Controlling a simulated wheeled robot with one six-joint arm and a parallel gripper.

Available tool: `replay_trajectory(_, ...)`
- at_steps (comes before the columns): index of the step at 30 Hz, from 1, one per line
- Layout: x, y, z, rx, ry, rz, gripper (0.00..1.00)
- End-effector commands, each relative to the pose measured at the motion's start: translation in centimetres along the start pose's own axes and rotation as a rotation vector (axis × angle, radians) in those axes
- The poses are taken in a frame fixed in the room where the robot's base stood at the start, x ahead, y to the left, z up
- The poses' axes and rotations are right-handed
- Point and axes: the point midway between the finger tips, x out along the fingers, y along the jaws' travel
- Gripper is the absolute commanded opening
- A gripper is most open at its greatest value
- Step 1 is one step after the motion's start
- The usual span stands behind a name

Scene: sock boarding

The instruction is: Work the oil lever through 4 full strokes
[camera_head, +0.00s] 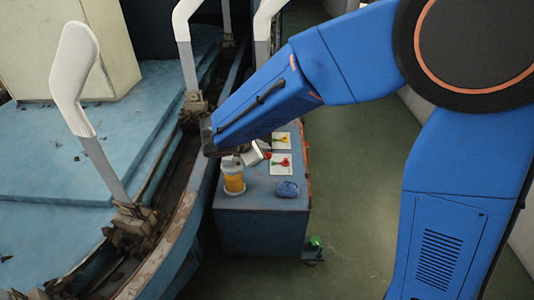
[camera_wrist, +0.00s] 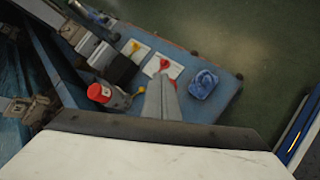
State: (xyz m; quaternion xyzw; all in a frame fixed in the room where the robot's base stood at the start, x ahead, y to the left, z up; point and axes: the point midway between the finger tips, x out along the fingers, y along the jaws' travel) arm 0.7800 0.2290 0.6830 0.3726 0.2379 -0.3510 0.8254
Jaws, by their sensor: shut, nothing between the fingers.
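The oil unit stands on the blue cart, with an amber oil reservoir (camera_head: 233,183) at the cart's near left corner in the head view. In the wrist view a red cap or knob (camera_wrist: 99,92) sits to the left of my fingers, with a grey body and a small yellow part beside it. I cannot tell which part is the lever. My gripper (camera_wrist: 161,85) is shut and empty, its pale fingers pointing over the cart top. In the head view my gripper (camera_head: 253,155) is close above the reservoir, partly overlapped by the arm. I see no clear contact with the unit.
Two white cards with coloured marks (camera_head: 281,165) and a blue cloth (camera_head: 288,188) lie on the cart top (camera_head: 262,200). White sock forms (camera_head: 75,75) stand on the machine at left. Green floor (camera_head: 350,200) is open to the right of the cart.

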Motion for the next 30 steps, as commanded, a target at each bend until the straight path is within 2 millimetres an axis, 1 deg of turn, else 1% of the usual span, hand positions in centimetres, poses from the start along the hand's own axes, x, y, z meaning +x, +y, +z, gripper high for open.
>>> replay_trajectory(30, 0.68, -0.49, -0.49, 0.000, 0.000, 0.000, 0.00)
